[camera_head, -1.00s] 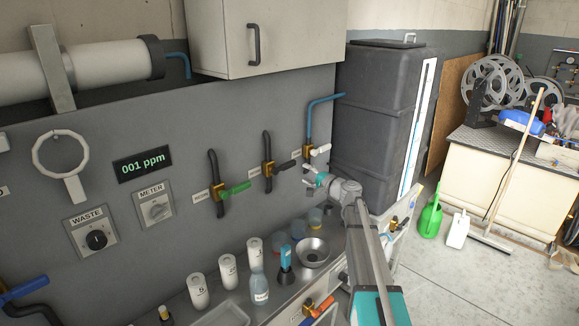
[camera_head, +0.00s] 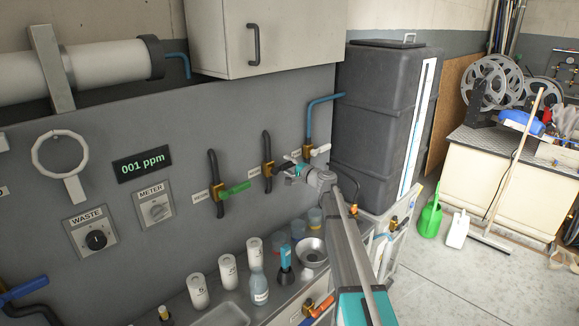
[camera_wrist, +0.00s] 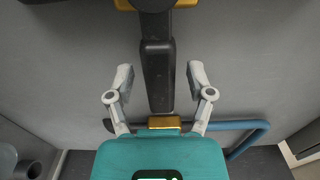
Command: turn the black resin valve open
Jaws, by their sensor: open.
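The black resin valve has a brass body (camera_head: 267,170) on a black pipe on the grey panel, in the middle of three valves. Its black handle (camera_wrist: 158,75) shows large in the wrist view, running lengthwise between my fingers. My gripper (camera_wrist: 160,72) is open, with one finger on each side of the handle and a visible gap to both. In the head view my gripper (camera_head: 290,168) is at the handle and hides most of it. I cannot tell how deep the handle lies between the fingers.
A green-handled valve (camera_head: 235,189) is to the left. A white-handled valve (camera_head: 319,150) with a blue pipe (camera_head: 310,115) is close on the right. Below, the counter holds white bottles (camera_head: 198,291) and a metal bowl (camera_head: 312,252). A dark tank (camera_head: 375,120) stands at the right.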

